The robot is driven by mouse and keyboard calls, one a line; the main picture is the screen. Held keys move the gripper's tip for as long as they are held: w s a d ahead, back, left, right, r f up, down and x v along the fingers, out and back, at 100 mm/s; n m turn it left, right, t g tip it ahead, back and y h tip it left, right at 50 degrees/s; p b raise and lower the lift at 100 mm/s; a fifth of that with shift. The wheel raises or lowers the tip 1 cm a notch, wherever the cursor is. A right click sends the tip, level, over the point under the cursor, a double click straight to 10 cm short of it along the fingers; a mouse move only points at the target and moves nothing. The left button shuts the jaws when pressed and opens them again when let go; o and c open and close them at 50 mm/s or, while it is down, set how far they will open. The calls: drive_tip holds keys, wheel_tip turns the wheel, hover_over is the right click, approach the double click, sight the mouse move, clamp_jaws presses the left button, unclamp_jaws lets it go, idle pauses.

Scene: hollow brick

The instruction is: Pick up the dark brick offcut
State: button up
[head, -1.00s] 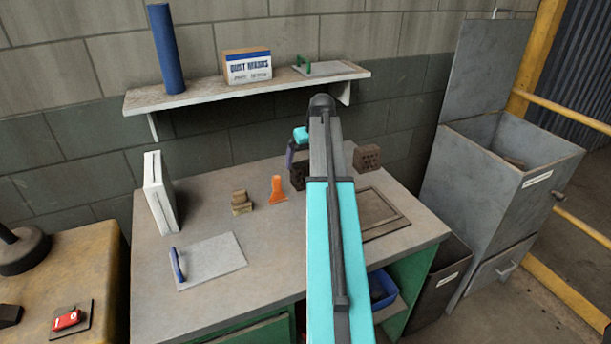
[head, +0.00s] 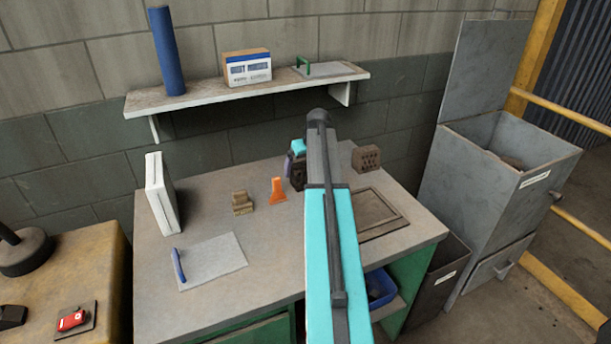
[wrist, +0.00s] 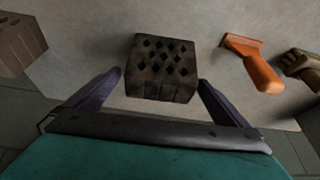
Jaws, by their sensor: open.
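The dark brick offcut (wrist: 160,68) is a blackish-brown block with several diamond-shaped holes. It stands on the workbench and lies between the two purple fingers of my gripper (wrist: 160,77) in the wrist view. The fingers are open, one on each side, with a visible gap to the brick. In the head view the offcut (head: 298,180) is partly hidden by my arm and gripper (head: 290,166). My gripper is just above and around it there, and contact cannot be told.
A brown perforated brick (head: 366,158) stands to the right, behind a framed panel (head: 378,212). A shelf (head: 200,96) hangs above the back. The bench front left holds a trowel (head: 210,260).

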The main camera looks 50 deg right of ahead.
idle(0.3)
drive_tip(key=c, duration=1.5)
drive_tip(key=shift+o, duration=0.2)
drive_tip(key=shift+r, duration=0.2)
drive_tip(key=shift+r+b, duration=0.55)
drive_tip(key=shift+r, duration=0.55)
drive_tip(key=s+d+r+b, duration=0.1)
drive_tip(key=s+d+b, duration=0.1)
drive_tip(key=s, duration=0.5)
drive_tip(key=s+d+r+b, duration=0.1)
drive_tip(key=s+d+b, duration=0.1)
drive_tip(key=s, duration=0.6)
drive_tip(key=shift+s+d+r, duration=0.15)
drive_tip(key=shift+s+r, duration=0.05)
drive_tip(key=shift+r, duration=0.05)
